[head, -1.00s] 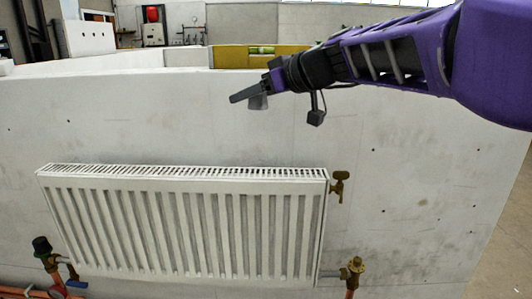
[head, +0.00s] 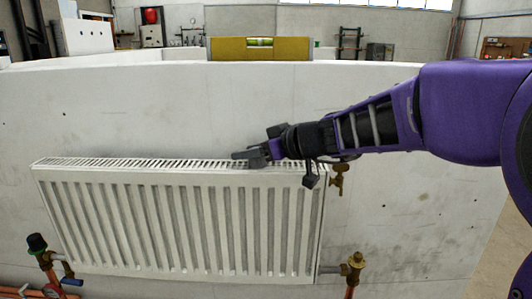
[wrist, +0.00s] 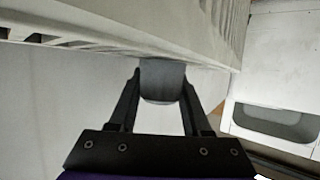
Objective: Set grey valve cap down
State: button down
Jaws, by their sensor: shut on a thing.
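The grey valve cap (wrist: 163,82) is held between the two dark fingers of my gripper (wrist: 161,92) in the wrist view. In the head view my gripper (head: 246,155) is at the top of the white radiator (head: 180,222), right of its middle. The cap shows there as a small grey shape (head: 257,162) below the fingers, in front of the radiator's top grille. I cannot tell whether the cap touches the radiator.
A brass fitting (head: 338,180) sits at the radiator's upper right corner, close under my arm. A black-topped valve (head: 37,243) is at lower left, a brass valve (head: 355,262) at lower right.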

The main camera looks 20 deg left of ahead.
jog(key=shift+f, duration=0.1)
jog(key=shift+c, duration=1.7)
grip_release()
jog(key=shift+r, duration=0.2)
